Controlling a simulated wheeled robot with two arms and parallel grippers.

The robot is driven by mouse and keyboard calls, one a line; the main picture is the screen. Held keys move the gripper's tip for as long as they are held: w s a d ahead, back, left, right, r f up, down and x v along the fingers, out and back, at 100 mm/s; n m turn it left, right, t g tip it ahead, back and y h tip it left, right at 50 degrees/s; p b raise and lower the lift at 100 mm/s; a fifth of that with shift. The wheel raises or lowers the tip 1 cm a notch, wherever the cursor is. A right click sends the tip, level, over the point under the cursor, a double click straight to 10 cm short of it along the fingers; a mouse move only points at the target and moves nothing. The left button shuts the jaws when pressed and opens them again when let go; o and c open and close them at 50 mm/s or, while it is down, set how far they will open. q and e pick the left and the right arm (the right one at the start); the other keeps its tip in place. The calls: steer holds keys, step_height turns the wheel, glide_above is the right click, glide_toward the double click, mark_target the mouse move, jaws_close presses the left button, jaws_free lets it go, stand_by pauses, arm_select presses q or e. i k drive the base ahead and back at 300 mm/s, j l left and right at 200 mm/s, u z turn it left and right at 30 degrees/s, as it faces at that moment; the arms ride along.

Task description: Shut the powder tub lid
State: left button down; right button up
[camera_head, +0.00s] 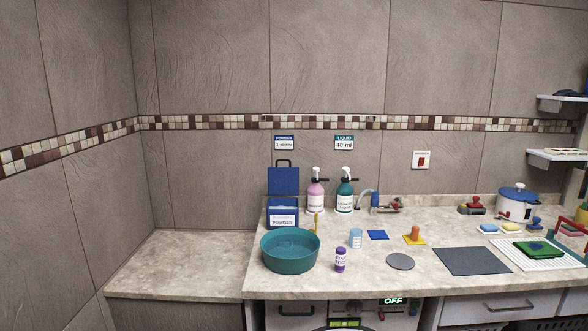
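The powder tub (283,217) is a blue box with a white label reading POWDER. It stands at the back left of the counter, behind the teal basin. Its blue lid (283,181) stands upright at the back of the tub, open, with a dark handle loop at the top. The basin's rim comes close to the lower front of the tub in the picture. Neither my left nor my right gripper is in view.
The teal basin (290,250) stands in front of the tub. A pink pump bottle (316,195) and a teal one (344,197) stand to its right. A yellow-handled tool (317,223) is beside the basin. The left counter (180,262) is bare.

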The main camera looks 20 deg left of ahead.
mark_target(282, 181)
steer(key=u, duration=0.55)
steer(key=i+j, duration=0.1)
steer(key=i, duration=0.15)
steer(key=k+l, duration=0.1)
steer(key=i+l+u, duration=0.15)
steer(key=l, duration=0.4)
steer(key=l+u, duration=0.1)
steer(key=l, duration=0.5)
steer(key=i+l+u, duration=0.15)
steer(key=l, duration=0.45)
